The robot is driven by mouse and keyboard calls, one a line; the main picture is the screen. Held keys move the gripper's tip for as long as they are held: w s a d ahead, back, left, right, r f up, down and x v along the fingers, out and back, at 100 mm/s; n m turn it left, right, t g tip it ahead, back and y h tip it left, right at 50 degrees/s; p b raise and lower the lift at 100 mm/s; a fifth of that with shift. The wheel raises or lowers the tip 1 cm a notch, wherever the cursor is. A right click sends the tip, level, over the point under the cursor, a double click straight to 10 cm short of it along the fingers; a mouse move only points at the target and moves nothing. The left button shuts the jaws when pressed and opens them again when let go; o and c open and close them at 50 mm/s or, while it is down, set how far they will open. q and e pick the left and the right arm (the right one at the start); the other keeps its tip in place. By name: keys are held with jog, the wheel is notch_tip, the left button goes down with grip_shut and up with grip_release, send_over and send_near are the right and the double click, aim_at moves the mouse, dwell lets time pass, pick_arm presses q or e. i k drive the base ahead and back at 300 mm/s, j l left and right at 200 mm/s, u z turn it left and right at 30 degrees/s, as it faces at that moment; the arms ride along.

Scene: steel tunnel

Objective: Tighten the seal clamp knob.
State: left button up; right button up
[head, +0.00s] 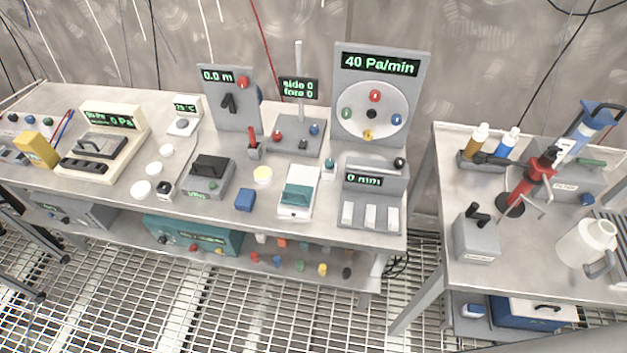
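A grey upright panel (381,92) at the back right of the long bench reads "40 Pa/min". Neither of my grippers shows in the head view.
A gap separates the bench from the right table (520,268), which holds bottles and a red tool (531,182).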

aim_at(329, 163)
jog(key=z, duration=0.3)
jog(key=k+j+z, duration=0.2)
jog(key=z, duration=0.2)
jog(key=k+j+z, duration=0.2)
jog(key=z, duration=0.25)
jog(key=k+z, duration=0.25)
jog(key=z, duration=0.15)
jog(key=k+j, duration=0.1)
jog(key=k, duration=0.15)
